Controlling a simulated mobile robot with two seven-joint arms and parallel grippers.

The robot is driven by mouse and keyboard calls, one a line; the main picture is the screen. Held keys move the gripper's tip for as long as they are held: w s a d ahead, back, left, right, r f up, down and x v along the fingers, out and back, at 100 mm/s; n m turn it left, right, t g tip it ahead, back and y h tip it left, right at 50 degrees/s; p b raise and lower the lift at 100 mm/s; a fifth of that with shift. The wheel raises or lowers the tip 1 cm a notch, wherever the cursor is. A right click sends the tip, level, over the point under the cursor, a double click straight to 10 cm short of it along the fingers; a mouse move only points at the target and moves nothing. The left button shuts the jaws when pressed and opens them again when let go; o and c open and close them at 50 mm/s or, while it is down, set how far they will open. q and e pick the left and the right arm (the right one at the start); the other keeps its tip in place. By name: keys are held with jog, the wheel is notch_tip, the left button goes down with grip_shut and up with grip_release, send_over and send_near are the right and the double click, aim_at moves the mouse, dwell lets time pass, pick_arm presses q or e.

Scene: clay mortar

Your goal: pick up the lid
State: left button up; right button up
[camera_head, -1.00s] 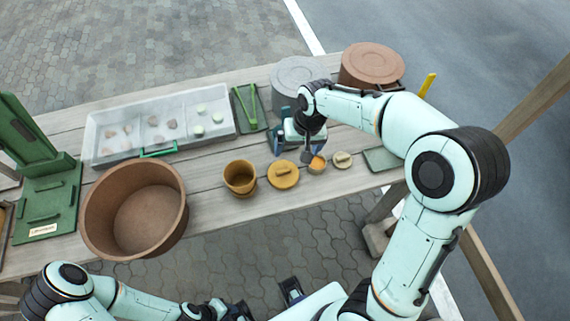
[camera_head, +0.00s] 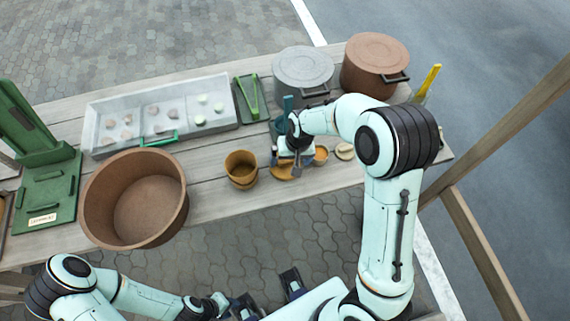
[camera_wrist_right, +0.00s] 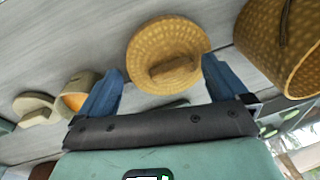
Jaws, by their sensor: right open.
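The lid (camera_head: 283,174) is a round ochre disc with a raised bar handle. It lies flat on the table, partly hidden by my right gripper in the head view. In the right wrist view the lid (camera_wrist_right: 168,42) shows between and just beyond the blue fingertips, handle facing the camera. My right gripper (camera_head: 291,163) is open and empty above the lid; its fingers (camera_wrist_right: 162,68) stand on either side of the handle, apart from it. My left gripper (camera_head: 245,306) is low at the bottom edge, away from the table; its jaws are unclear.
An ochre pot (camera_head: 241,166) stands left of the lid, with a small cup (camera_head: 320,156) and a pale small lid (camera_head: 345,151) to the right. A large brown basin (camera_head: 135,200), a sectioned tray (camera_head: 100,130), and grey (camera_head: 303,68) and brown (camera_head: 376,58) lidded buckets surround.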

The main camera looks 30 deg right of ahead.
jog(key=c, duration=0.9)
